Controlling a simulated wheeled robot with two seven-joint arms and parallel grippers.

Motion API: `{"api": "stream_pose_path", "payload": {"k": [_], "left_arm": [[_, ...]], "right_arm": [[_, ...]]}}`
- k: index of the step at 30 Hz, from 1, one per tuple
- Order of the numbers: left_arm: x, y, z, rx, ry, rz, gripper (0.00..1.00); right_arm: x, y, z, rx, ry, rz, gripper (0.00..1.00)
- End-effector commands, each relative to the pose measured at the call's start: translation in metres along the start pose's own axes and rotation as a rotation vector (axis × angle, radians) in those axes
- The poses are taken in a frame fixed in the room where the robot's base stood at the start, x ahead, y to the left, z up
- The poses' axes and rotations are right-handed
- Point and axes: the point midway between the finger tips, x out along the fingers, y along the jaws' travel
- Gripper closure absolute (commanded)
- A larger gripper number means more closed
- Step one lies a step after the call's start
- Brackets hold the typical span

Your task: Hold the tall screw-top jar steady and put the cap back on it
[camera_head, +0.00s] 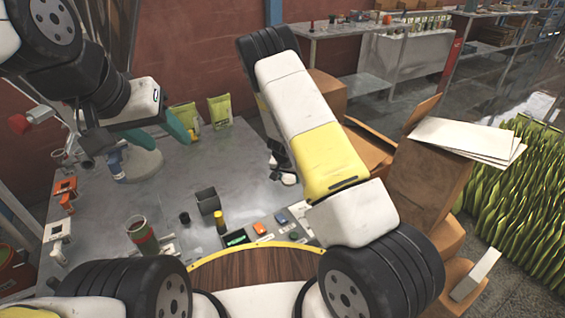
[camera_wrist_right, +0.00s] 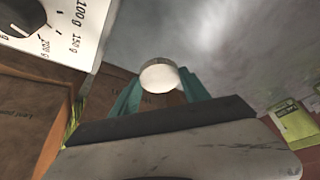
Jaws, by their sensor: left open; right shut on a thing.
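An open, upright jar (camera_head: 142,236) with a reddish wall, a green band and dark contents stands on the grey table at the lower left; it looks like the tall jar. My left gripper (camera_head: 166,124) is open and empty, above the back left of the table and well apart from this jar. My right gripper (camera_wrist_right: 160,90) is shut on a round white cap-like thing, the cap (camera_wrist_right: 160,75), seen between its teal fingers in the right wrist view. In the head view my right arm mostly hides that gripper.
A grey open box (camera_head: 207,200), a small black cup (camera_head: 184,217) and a yellow-topped bottle (camera_head: 220,221) stand mid-table. Green pouches (camera_head: 220,111) stand at the back. A filler-like apparatus (camera_head: 137,163) is at left. Cardboard boxes (camera_head: 425,185) crowd the right.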

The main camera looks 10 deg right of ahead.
Motion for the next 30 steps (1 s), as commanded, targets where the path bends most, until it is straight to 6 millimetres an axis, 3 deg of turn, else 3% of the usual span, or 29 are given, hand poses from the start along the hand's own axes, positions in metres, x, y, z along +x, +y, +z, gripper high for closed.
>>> {"api": "stream_pose_path", "payload": {"k": [5,8,14,21,25,30], "left_arm": [[0.000,0.000,0.000,0.000,0.000,0.000,0.49],[0.000,0.000,0.000,0.000,0.000,0.000,0.49],[0.000,0.000,0.000,0.000,0.000,0.000,0.49],[0.000,0.000,0.000,0.000,0.000,0.000,0.49],[0.000,0.000,0.000,0.000,0.000,0.000,0.49],[0.000,0.000,0.000,0.000,0.000,0.000,0.49]], "right_arm": [[-0.010,0.004,-0.001,-0.008,-0.002,-0.004,0.84],[-0.031,0.012,-0.001,-0.032,-0.006,-0.014,0.84],[-0.097,0.038,0.011,-0.134,-0.017,-0.054,0.84],[-0.168,0.064,0.039,-0.276,-0.011,-0.116,0.84],[-0.190,0.071,0.051,-0.332,-0.005,-0.139,0.84],[-0.202,0.075,0.059,-0.364,0.000,-0.152,0.84]]}}
